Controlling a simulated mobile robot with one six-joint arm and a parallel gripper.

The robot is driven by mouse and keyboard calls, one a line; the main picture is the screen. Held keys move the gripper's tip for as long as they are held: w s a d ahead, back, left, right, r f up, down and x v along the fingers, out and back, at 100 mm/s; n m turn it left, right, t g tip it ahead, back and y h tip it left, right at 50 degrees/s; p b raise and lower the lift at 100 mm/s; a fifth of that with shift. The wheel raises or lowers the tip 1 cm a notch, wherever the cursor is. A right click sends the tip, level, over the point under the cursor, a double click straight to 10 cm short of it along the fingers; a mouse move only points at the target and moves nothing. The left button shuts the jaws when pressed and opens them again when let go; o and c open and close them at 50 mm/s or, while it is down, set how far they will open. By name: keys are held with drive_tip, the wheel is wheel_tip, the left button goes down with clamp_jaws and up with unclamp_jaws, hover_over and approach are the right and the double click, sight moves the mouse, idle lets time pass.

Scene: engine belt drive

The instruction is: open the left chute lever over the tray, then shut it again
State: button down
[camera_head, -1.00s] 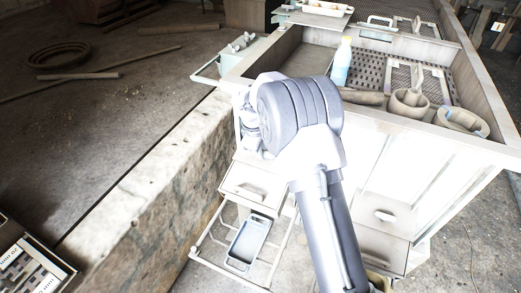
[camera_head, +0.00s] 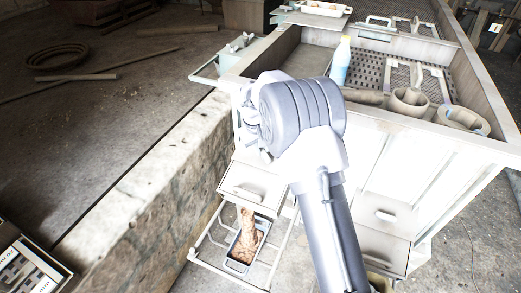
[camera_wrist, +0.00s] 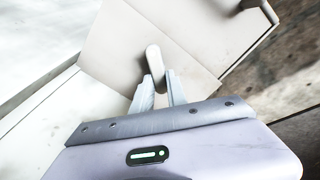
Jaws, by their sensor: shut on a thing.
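In the wrist view my gripper (camera_wrist: 160,88) has its two fingers closed around the end of a pale rounded lever (camera_wrist: 153,60) on a cream chute front. Below the chute (camera_head: 252,184), brown lumpy material (camera_head: 249,222) pours down in a stream. It lands in the small grey tray (camera_head: 238,267), which sits on a wire rack, and a heap of it lies in the tray.
A second chute (camera_head: 385,216) with its own handle is to the right of my arm. A stone wall (camera_head: 150,205) runs along the left. A bottle (camera_head: 341,62), a mortar (camera_head: 409,101) and a bowl (camera_head: 463,118) stand on the bench top.

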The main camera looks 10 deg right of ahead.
drive_tip(key=m, duration=0.1)
drive_tip(key=m+b, duration=0.1)
drive_tip(key=m, duration=0.2)
drive_tip(key=shift+d+m, duration=0.25)
drive_tip(key=shift+m, duration=0.05)
drive_tip(key=shift+d+m+b, duration=0.2)
drive_tip(key=shift+m+b, duration=0.65)
drive_tip(key=shift+m, duration=0.75)
drive_tip(key=shift+r+m, duration=0.1)
drive_tip(key=shift+m, duration=0.2)
drive_tip(key=c, duration=1.3)
unclamp_jaws()
drive_tip(key=shift+s, duration=0.1)
drive_tip(key=p+v, duration=0.5)
drive_tip(key=v, duration=1.2)
drive_tip(key=shift+r+p, duration=0.15)
drive_tip(key=shift+p, duration=0.25)
